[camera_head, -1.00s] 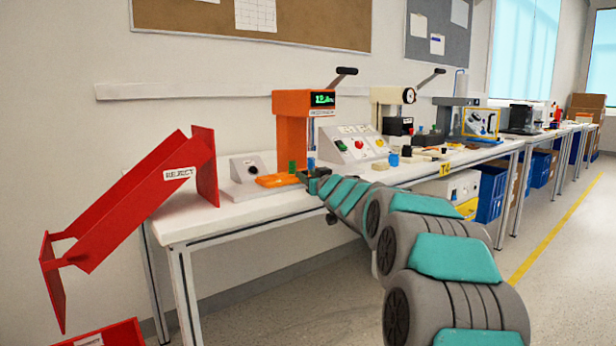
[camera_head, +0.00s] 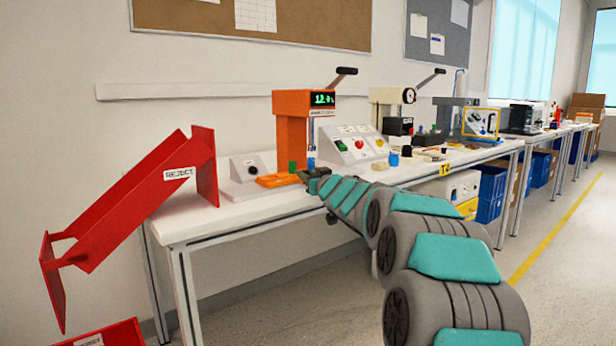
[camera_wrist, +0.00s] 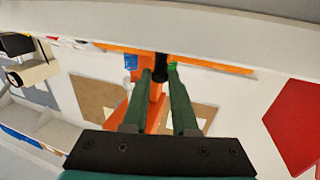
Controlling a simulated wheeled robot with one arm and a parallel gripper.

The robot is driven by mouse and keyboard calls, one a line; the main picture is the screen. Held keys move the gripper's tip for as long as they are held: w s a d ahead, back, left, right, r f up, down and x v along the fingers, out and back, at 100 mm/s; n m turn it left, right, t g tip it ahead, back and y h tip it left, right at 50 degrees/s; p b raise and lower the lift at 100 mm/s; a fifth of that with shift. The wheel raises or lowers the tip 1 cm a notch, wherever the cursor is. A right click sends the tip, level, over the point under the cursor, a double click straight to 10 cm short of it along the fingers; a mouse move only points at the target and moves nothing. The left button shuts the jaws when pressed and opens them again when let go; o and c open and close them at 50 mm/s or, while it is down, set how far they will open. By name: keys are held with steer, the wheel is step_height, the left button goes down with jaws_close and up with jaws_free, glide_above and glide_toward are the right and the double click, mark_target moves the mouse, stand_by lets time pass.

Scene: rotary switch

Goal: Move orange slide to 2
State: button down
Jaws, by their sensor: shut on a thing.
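The orange slide (camera_head: 278,181) lies flat on the white bench at the foot of an orange press (camera_head: 292,130). In the wrist view its orange surface (camera_wrist: 215,65) runs across the upper middle. My gripper (camera_head: 303,176) is at the right end of the slide in the head view. In the wrist view my gripper's two dark green fingers (camera_wrist: 160,72) close around a black knob (camera_wrist: 161,66) beside the orange strip. A small green block (camera_head: 292,167) shows at the slide by the press. No mark reading 2 is legible.
A red reject chute (camera_head: 135,215) stands at the bench's left end. A sloped button panel (camera_head: 352,145) stands to the right. The bench front left (camera_head: 190,222) is clear.

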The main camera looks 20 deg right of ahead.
stand_by(0.5)
steer(key=shift+w+d+r+p, duration=0.25)
steer(key=shift+d+p, duration=0.3)
steer(key=shift+p, duration=0.35)
steer(key=d+p, duration=0.1)
steer(key=w+d+p, duration=0.1)
steer(key=d+p, duration=0.3)
steer(key=shift+w, duration=0.3)
steer(key=shift+w+d+f, duration=0.1)
steer(key=shift+d, duration=0.2)
steer(key=c, duration=0.7)
jaws_free()
steer(key=shift+f, duration=0.1)
steer(key=shift+s+d, duration=0.2)
steer(key=shift+s, duration=3.7)
